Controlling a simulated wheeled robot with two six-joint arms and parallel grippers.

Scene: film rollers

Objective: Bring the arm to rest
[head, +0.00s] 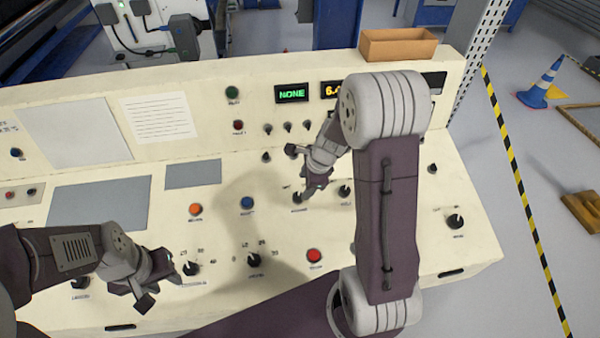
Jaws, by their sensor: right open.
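My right arm comes in from the lower middle, rises at the right and bends back over the cream control console (480,240). My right gripper (298,174) is open and empty. It is over the middle of the panel, close to a black knob (298,197); I cannot tell whether it touches the knob. My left arm reaches in from the left edge. My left gripper (158,281) is low over the front left of the panel, beside a black dial knob (192,268). Its finger gap is unclear, and I see nothing held in it.
The sloped panel carries several knobs, an orange button (195,209), a blue button (247,202) and a red button (314,256). A green "NONE" display (291,93) is on the upright back. An open brown box (398,45) stands on top. Striped floor tape (522,190) and a cone (541,83) are at right.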

